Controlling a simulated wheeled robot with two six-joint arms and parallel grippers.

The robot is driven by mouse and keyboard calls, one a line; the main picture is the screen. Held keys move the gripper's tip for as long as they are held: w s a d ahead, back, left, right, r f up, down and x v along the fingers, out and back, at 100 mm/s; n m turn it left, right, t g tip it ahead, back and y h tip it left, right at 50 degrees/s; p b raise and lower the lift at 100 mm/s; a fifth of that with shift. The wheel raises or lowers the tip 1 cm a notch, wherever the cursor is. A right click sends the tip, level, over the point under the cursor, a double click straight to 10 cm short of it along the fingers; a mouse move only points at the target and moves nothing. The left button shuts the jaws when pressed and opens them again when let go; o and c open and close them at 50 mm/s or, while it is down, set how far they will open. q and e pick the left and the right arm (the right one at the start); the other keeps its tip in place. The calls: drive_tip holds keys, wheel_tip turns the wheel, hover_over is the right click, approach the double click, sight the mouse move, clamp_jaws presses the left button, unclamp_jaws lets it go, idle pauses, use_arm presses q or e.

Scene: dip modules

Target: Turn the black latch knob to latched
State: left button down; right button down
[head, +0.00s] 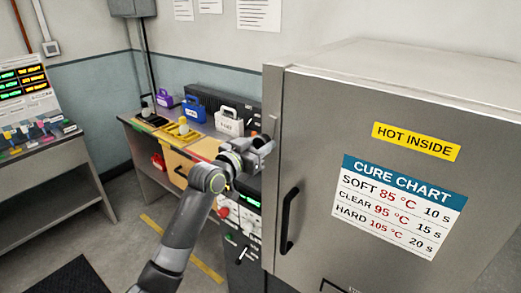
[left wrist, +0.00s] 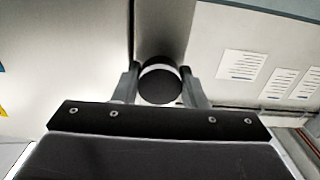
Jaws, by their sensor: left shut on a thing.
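My left gripper (head: 262,144) is at the left front edge of the large grey metal cabinet (head: 345,110), near the top part of its door. In the left wrist view, the black latch knob (left wrist: 160,86) is round with a white stripe across its upper part. The stripe lies roughly level in that picture. The fingers of my left gripper (left wrist: 160,88) are on both sides of the knob and shut on it. In the head view the knob is hidden behind the gripper, and I cannot tell its latch position. My right gripper is in neither view.
The cabinet door has a black vertical handle (head: 289,221), a yellow "HOT INSIDE" label (head: 416,141) and a cure chart (head: 398,206). A bench behind my left arm holds purple (head: 165,99), blue (head: 194,111) and white (head: 229,122) cases. A control panel (head: 247,222) stands left of the door.

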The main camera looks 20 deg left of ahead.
use_arm(q)
drive_tip(key=m+b, duration=0.5)
drive_tip(key=shift+f+m, duration=0.2)
drive_tip(key=shift+m, duration=0.1)
drive_tip(key=m+b, duration=0.2)
drive_tip(key=shift+m+b, duration=0.3)
drive_tip(key=m+b, duration=0.3)
drive_tip(key=m, duration=0.1)
drive_tip(key=shift+r, duration=0.1)
drive_tip(key=shift+r+m+b, duration=0.1)
drive_tip(key=shift+m+b, duration=0.9)
drive_tip(key=shift+m, duration=0.8)
drive_tip(key=c, duration=0.9)
unclamp_jaws()
drive_tip(key=shift+a, duration=0.1)
